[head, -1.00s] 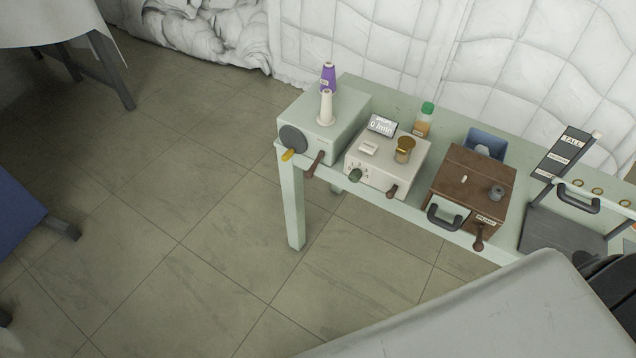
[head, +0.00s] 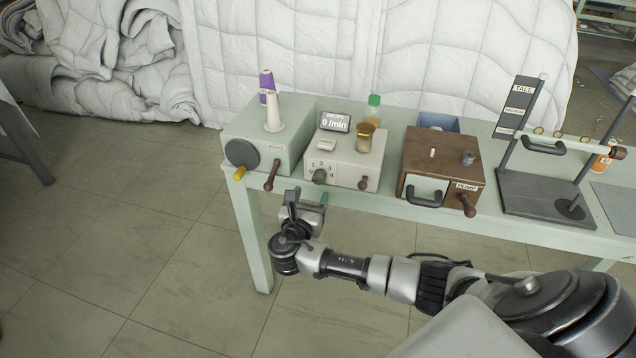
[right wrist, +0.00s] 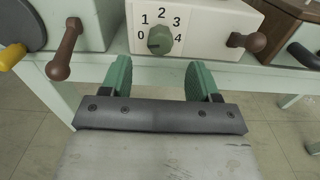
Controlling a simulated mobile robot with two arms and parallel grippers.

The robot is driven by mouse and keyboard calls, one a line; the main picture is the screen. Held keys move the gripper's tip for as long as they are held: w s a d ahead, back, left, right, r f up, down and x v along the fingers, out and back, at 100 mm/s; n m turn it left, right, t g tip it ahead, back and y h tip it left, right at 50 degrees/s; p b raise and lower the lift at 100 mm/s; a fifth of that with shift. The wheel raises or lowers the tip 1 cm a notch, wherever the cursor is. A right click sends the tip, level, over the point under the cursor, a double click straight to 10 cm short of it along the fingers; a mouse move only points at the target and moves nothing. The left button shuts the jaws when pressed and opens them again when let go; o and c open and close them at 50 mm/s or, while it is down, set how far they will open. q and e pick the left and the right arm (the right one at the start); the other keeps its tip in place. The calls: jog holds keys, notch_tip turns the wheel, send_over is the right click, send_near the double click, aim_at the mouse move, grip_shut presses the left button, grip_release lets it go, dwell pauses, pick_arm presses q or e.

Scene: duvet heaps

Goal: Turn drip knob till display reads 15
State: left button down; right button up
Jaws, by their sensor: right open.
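The drip box (head: 342,160) is white and stands on the pale green table. Its green drip knob (head: 319,177) is on the front face; in the right wrist view the knob (right wrist: 160,40) sits among the numbers 0 to 4, its pointer mark toward the 0 side. The display (head: 335,122) on top reads "DROPS 0 /min". My right gripper (head: 308,197) is in front of and below the box. In the right wrist view its green fingers (right wrist: 160,80) are open, apart and empty, just short of the knob. My left gripper is not in view.
A brown lever (head: 364,183) is right of the knob. A green-grey box (head: 268,140) with a brown lever (head: 271,176) stands left. A brown wooden box (head: 441,165) and a dark stand (head: 545,195) are to the right. The floor before the table is clear.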

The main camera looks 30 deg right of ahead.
aim_at(318, 181)
jog(key=x, duration=0.7)
jog(key=shift+f, duration=0.1)
jog(key=c, duration=0.9)
